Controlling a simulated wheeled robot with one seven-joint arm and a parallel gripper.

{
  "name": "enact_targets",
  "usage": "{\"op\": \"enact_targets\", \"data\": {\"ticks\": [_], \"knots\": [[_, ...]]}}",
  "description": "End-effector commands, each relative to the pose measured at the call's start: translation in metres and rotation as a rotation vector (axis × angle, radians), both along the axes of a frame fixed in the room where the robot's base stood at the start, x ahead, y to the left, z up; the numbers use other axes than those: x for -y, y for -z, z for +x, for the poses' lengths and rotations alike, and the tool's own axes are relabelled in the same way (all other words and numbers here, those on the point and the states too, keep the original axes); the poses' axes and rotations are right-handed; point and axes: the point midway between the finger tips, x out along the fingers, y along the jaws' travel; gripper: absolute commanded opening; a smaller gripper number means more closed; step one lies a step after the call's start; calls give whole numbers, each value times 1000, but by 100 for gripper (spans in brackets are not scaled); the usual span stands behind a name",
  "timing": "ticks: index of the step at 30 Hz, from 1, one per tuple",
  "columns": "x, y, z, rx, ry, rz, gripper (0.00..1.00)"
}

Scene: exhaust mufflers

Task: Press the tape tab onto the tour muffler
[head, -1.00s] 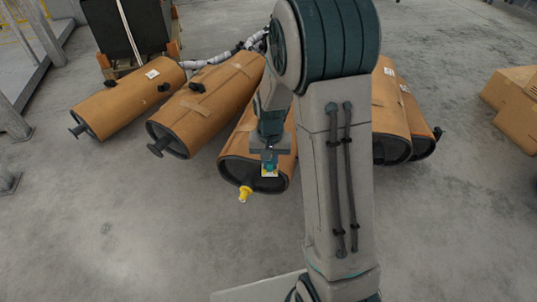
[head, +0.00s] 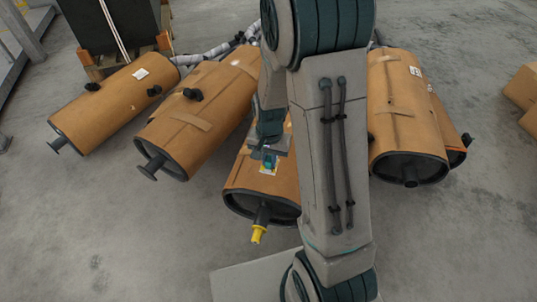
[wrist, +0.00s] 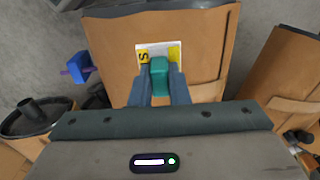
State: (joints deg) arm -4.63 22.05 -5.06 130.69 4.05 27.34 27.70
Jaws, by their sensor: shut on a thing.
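Several brown-wrapped mufflers lie on the floor; no wording shows which is the tour one. The middle muffler (head: 240,182), with a dark end and a yellow-tipped pipe (head: 258,234), lies below my gripper (head: 268,156), partly hidden by my arm. Its brown wrap (wrist: 115,35) fills the middle of the wrist view. My gripper (wrist: 159,88) is shut on a teal grip block (wrist: 159,72). A small white and yellow tab (wrist: 172,50) with dark marks sits at the block, in front of the wrap; it also shows in the head view (head: 269,170). I cannot tell whether it touches the wrap.
Two mufflers lie left, one (head: 112,103) beyond the other (head: 203,112). Two more lie right, the nearer one (head: 400,120) partly behind my arm. A cardboard box (head: 523,88) stands at far right. A blue block (wrist: 75,66) shows left of my gripper. The front floor is open.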

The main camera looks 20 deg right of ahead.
Motion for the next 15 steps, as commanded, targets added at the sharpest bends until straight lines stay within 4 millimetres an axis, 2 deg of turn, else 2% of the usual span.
{"op": "enact_targets", "data": {"ticks": [8, 15], "knots": [[0, 9, 0, 0, 4, 0, 0], [0, 26, 0, 0, 4, 0, 0]]}}
